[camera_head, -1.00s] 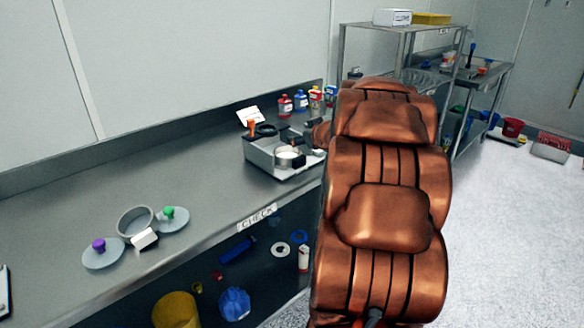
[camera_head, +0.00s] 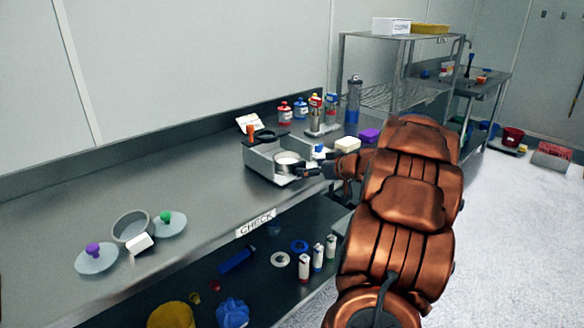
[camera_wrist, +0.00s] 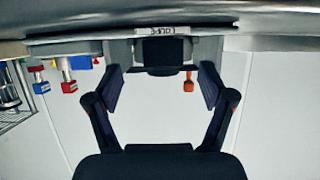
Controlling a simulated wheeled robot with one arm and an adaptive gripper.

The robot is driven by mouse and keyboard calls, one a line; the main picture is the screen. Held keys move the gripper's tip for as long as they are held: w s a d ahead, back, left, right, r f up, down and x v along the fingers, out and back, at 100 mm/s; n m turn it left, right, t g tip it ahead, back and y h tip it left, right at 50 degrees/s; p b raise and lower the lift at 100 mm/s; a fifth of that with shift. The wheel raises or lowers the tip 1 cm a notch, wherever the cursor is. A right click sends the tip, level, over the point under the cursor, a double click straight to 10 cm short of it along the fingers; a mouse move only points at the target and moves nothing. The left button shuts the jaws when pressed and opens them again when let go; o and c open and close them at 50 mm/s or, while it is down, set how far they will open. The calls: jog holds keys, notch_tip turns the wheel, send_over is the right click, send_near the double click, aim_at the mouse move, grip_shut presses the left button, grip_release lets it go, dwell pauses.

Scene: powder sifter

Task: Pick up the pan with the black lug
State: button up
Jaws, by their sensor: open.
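A round metal pan (camera_head: 288,158) with white contents sits in a grey open-fronted metal unit on the bench in the head view. My gripper (camera_head: 308,171) is at the pan's right side, in front of the unit. In the wrist view, which looks upside down, my gripper (camera_wrist: 160,88) is open with its two dark fingers spread. A black block, which looks like the lug (camera_wrist: 162,58), shows centred between the fingers and a little beyond the tips. Nothing is held. I cannot tell whether any finger touches the pan.
An orange-topped item (camera_head: 251,130) stands at the unit's back left. Red and blue bottles (camera_head: 285,112) stand behind it. A metal ring (camera_head: 132,226) and two knobbed discs lie left. The bench between is clear.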

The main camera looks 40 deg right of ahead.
aim_at(302, 167)
jog(key=shift+a+x, duration=0.2)
jog(key=shift+x, duration=1.95)
jog(key=c, duration=1.3)
jog(key=shift+r, duration=0.15)
